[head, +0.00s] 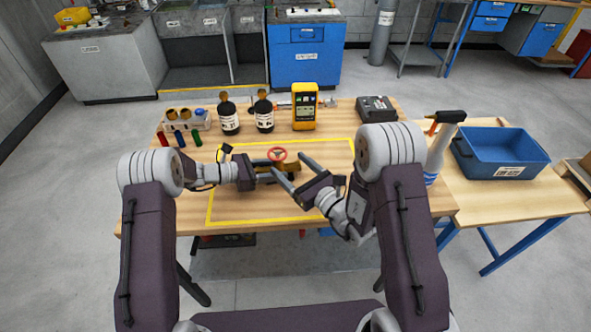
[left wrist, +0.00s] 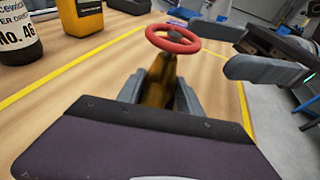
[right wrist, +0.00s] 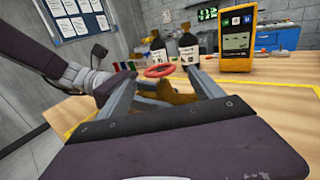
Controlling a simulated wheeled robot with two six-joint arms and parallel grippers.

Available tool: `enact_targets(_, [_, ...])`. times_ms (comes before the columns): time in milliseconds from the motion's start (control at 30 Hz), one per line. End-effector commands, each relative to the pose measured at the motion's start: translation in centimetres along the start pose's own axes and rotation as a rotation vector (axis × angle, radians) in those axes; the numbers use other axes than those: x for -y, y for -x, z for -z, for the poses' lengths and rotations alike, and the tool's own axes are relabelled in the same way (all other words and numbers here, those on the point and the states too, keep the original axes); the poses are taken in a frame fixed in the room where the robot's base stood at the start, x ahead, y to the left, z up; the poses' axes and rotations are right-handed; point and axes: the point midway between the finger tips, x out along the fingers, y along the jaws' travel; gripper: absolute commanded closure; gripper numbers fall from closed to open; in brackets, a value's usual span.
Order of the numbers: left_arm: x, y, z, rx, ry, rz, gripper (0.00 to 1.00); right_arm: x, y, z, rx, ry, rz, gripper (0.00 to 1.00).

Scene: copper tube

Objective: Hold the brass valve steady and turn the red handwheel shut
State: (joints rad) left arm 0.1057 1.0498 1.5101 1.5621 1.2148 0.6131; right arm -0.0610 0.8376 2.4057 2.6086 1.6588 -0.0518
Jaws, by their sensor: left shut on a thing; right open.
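The brass valve (left wrist: 157,82) lies inside the yellow-taped area of the table, and my left gripper (left wrist: 160,92) is shut on its body from the left. The red handwheel (head: 277,154) sits on top of the valve; it also shows in the left wrist view (left wrist: 173,39) and in the right wrist view (right wrist: 160,71). My right gripper (head: 290,174) is open just right of the valve. In the right wrist view the handwheel appears between and beyond its fingers; I cannot tell whether they touch it. Part of the valve body is hidden by my grippers.
Two dark bottles (head: 229,118) and a yellow meter (head: 304,106) stand behind the taped area. A dark box (head: 376,108) is at the back right. A spray bottle (head: 437,150) and a blue bin (head: 501,152) are at the right. The taped area's front is clear.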

Motion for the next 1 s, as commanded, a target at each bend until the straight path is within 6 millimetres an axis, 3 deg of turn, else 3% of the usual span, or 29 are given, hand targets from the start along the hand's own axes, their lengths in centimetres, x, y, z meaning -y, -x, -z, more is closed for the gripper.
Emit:
enact_targets(100, [0.0,0.0,-0.1,0.001,-0.001,0.0,0.8,0.1,1.7,0.1,-0.002,-0.001,0.002,0.24])
enact_targets(233, [0.0,0.0,-0.1,0.001,-0.001,0.0,0.8,0.0,2.4,0.0,0.0,0.0,0.0,0.24])
enact_targets(533, [0.0,0.0,-0.1,0.001,-0.001,0.0,0.8,0.3,2.3,0.0,0.003,-0.003,-0.011,0.23])
enact_targets(800, [0.0,0.0,-0.1,0.001,-0.001,0.0,0.8,1.8,2.0,0.5,0.003,-0.002,-0.182,0.23])
enact_targets(1000, [0.0,0.0,-0.1,0.001,-0.001,0.0,0.8,1.6,1.5,0.7,-0.001,0.001,-0.201,0.23])
